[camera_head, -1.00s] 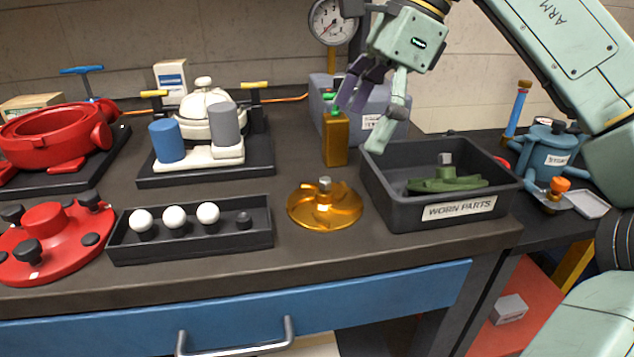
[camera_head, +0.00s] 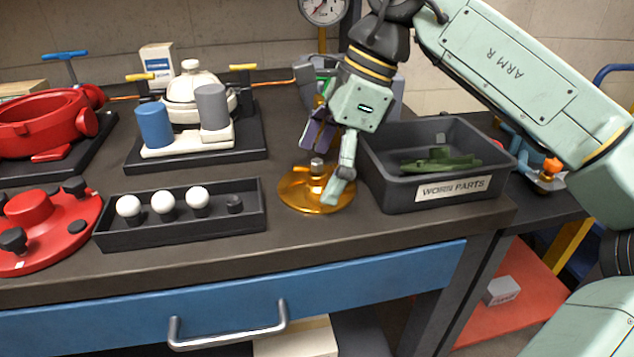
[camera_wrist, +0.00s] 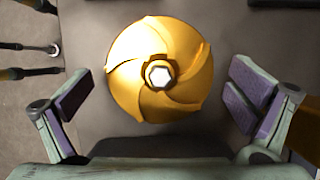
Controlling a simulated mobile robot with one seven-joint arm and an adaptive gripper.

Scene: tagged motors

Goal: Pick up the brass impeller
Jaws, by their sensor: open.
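The brass impeller (camera_head: 300,201) lies flat on the dark bench top, left of the worn parts bin. It is a round golden disc with curved vanes and a grey hex hub. In the wrist view the impeller (camera_wrist: 128,92) lies between my two spread fingers, nearer the upper part of the picture, with a gap on each side. My gripper (camera_head: 326,168) is open and empty, pointing down over the impeller; in the head view one finger hides part of its right side. My gripper's purple finger pads also show in the wrist view (camera_wrist: 158,112).
The dark bin (camera_head: 400,197) labelled WORN PARTS stands just right of the impeller, with a green part (camera_head: 440,161) inside. A black tray (camera_head: 180,230) with white balls on pegs is close on the left. A red cover (camera_head: 45,235) lies farther left.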

